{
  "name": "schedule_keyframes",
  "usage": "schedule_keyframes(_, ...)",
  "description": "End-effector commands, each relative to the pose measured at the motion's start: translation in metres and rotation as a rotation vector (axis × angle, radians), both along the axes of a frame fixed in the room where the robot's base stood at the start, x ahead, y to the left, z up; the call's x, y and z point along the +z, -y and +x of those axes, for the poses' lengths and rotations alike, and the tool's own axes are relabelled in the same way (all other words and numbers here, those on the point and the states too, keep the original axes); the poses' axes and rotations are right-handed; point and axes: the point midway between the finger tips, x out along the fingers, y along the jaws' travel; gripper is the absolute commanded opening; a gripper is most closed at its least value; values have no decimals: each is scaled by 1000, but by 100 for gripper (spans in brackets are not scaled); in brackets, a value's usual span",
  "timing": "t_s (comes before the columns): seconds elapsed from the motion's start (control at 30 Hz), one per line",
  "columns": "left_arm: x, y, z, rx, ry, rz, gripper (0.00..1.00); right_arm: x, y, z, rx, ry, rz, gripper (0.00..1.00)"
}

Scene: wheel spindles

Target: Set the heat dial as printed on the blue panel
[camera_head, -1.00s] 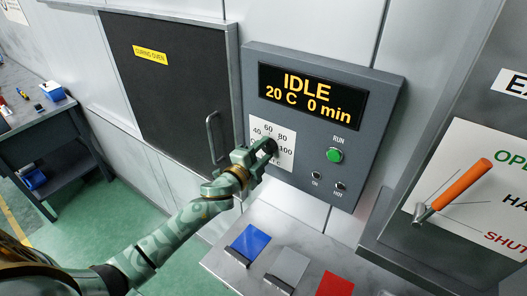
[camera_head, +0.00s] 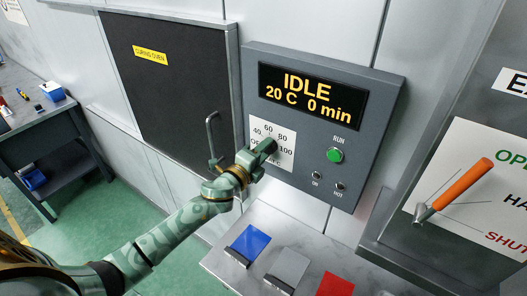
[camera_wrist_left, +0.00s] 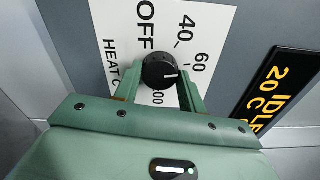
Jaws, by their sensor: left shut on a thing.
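The black heat dial (camera_head: 267,146) sits on a white scale plate on the grey control panel. It also shows in the left wrist view (camera_wrist_left: 157,71), with its white mark pointing right, near 60 and slightly to the hidden 80 side. My left gripper (camera_head: 261,152) is shut on the dial, one finger on each side. In the left wrist view its fingers (camera_wrist_left: 158,82) cover part of the scale; OFF, 40 and 60 stay readable. A blue panel (camera_head: 249,243) lies on the shelf below; I cannot read any print on it. My right gripper is out of view.
The display (camera_head: 311,97) reads IDLE, 20 C, 0 min. A green RUN button (camera_head: 334,155) and two small lamps sit right of the dial. The oven door handle (camera_head: 213,140) is close to my left wrist. Grey (camera_head: 288,266) and red (camera_head: 335,285) panels stand beside the blue one.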

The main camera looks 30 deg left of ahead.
Motion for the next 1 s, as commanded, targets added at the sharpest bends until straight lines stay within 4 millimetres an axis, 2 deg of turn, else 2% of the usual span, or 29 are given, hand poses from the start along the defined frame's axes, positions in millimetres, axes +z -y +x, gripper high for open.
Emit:
schedule_keyframes(0.2, -2, 1, -1, -1, -3, -1, 18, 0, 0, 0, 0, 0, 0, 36)
schedule_keyframes(0.23, -2, 1, -1, -1, -3, -1, 46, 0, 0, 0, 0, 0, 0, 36)
schedule_keyframes(0.3, -2, 1, 0, -1, -4, -2, 62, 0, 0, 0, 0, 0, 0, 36)
schedule_keyframes(0.67, -1, -1, -6, -1, -2, -1, 62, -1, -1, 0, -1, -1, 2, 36)
schedule_keyframes(0.77, -3, -3, -21, 0, -4, 1, 62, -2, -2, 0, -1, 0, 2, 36)
schedule_keyframes(1.0, -5, -11, -84, -2, -6, 0, 62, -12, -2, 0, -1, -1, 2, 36)
